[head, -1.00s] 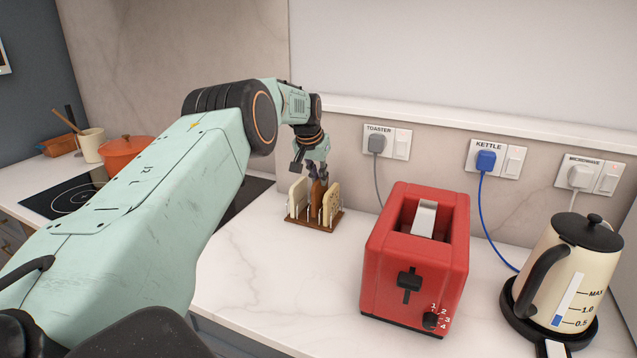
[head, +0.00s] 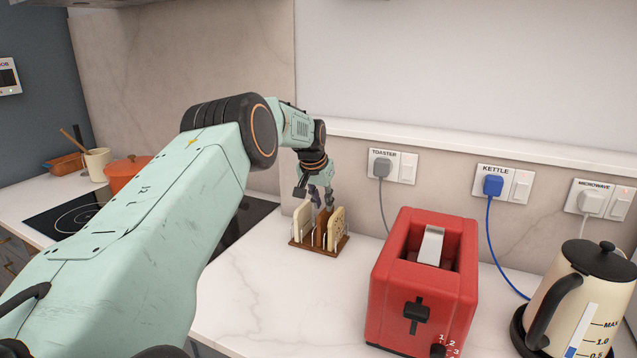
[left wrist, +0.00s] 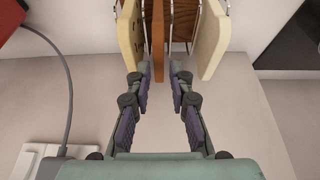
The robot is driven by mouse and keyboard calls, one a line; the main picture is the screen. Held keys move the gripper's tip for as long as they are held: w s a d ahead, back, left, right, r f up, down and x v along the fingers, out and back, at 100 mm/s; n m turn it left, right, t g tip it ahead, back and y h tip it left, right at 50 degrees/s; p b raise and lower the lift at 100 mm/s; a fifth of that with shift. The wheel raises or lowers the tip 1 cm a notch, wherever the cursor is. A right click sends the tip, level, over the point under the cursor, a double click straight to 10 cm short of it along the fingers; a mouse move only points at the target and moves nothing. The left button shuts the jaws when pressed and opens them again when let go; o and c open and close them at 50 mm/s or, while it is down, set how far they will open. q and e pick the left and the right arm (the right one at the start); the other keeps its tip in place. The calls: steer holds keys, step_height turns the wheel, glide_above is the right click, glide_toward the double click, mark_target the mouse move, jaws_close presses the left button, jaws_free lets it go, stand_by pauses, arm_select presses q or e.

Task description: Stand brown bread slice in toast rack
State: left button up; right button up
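The brown bread slice (left wrist: 158,42) stands upright in the toast rack (head: 331,250), between two pale slices. In the left wrist view, a pale slice (left wrist: 130,35) is on its left and another (left wrist: 211,40) on its right, with rack wires between. My left gripper (head: 322,203) is above the rack, pointing down. In the left wrist view its fingers (left wrist: 159,76) are apart, one on each side of the brown slice's near edge, with gaps showing. The lower part of the brown slice is hard to see in the head view. My right gripper is not in view.
A red toaster (head: 422,285) stands right of the rack, with a cream kettle (head: 577,295) further right. The hob (head: 70,218) and orange pot (head: 127,174) are at left. Plugs and cords line the back wall. The counter in front of the rack is clear.

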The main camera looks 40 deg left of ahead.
arm_select(q)
steer(key=v, duration=1)
steer(key=shift+s+d+r, duration=0.15)
steer(key=shift+s+d, duration=0.05)
steer(key=shift+d, duration=0.05)
steer(key=shift+w+a, duration=0.1)
steer(key=shift+w, duration=0.05)
stand_by(0.4)
stand_by(0.4)
stand_by(0.4)
